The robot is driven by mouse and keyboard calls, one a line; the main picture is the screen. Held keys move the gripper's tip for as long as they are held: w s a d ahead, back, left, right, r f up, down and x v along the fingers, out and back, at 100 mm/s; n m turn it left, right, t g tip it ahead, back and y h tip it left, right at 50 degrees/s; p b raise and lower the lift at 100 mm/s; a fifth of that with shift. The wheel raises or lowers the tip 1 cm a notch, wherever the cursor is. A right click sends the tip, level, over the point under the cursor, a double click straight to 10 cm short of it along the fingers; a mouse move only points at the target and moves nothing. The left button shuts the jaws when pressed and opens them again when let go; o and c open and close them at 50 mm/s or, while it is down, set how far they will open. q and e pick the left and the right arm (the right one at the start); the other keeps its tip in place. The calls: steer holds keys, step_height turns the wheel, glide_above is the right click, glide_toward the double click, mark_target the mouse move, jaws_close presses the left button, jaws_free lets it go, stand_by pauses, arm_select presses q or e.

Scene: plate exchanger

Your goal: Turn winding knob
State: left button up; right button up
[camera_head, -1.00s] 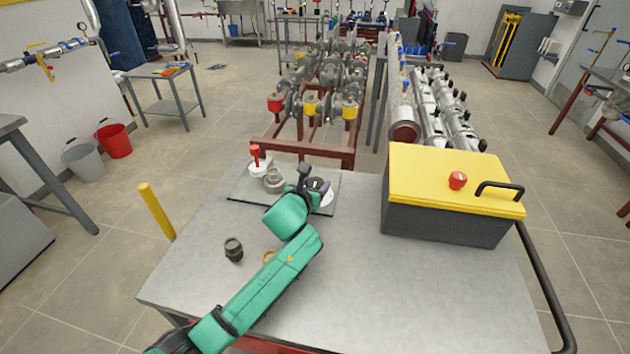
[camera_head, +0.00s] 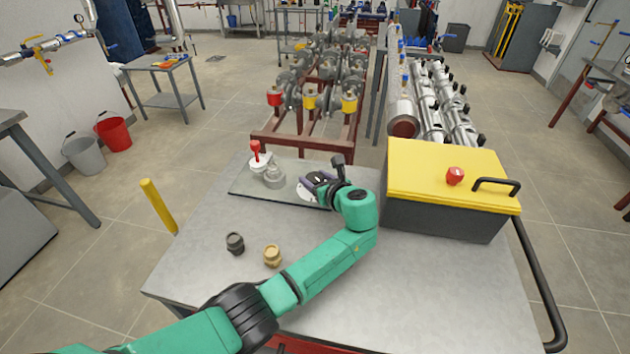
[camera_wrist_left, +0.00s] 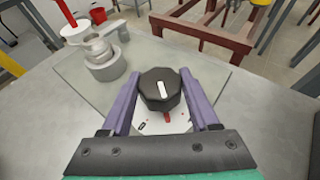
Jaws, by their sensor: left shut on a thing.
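The winding knob (camera_wrist_left: 162,88) is a black, many-sided knob with a white mark on top, seen in the left wrist view. It stands over a white dial plate (camera_wrist_left: 172,122) with a red mark, on a flat glassy panel (camera_head: 245,187). My left gripper (camera_wrist_left: 163,92) has its purple fingers on both sides of the knob and is shut on it. In the head view my left gripper (camera_head: 314,184) is at the right part of the panel, partly hiding the knob and dial. My right gripper is not in view.
A grey fitting (camera_head: 273,178) and a red-handled valve (camera_head: 257,158) stand on the panel's left. A dark cap (camera_head: 235,243) and a brass cap (camera_head: 272,255) lie in front. A yellow-lidded box (camera_head: 445,175) stands close to the right of my arm.

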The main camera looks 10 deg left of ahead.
arm_select(q)
steer(key=shift+n+g+y, duration=0.4)
steer(key=shift+n+g, duration=0.2)
steer(key=o, duration=1.4)
steer(key=shift+c, duration=0.2)
